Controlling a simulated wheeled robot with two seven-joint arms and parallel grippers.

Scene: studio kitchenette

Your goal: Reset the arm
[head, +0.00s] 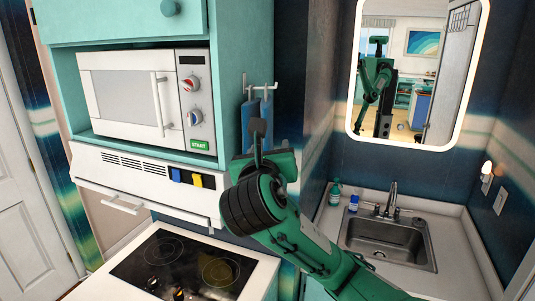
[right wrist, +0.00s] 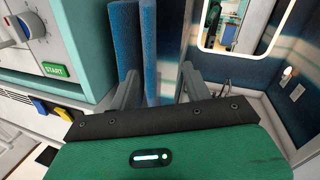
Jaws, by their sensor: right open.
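My right arm, green and black, comes into the head view from the lower right. Its gripper (head: 258,142) is raised in front of the side wall of the teal cabinet. In the right wrist view the right gripper (right wrist: 160,85) has its two grey fingers apart. Blue cloths (right wrist: 150,45) hang beyond the fingers and partly show between them; whether they touch is unclear. In the head view the cloths (head: 246,118) are partly hidden behind my gripper. My left gripper is not in view.
A white microwave (head: 140,98) sits in the cabinet above a black cooktop (head: 180,268). A hook rack (head: 262,87) is on the cabinet side. At the right are a steel sink (head: 388,242), a small bottle (head: 335,192) and a lit mirror (head: 418,70) reflecting my body.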

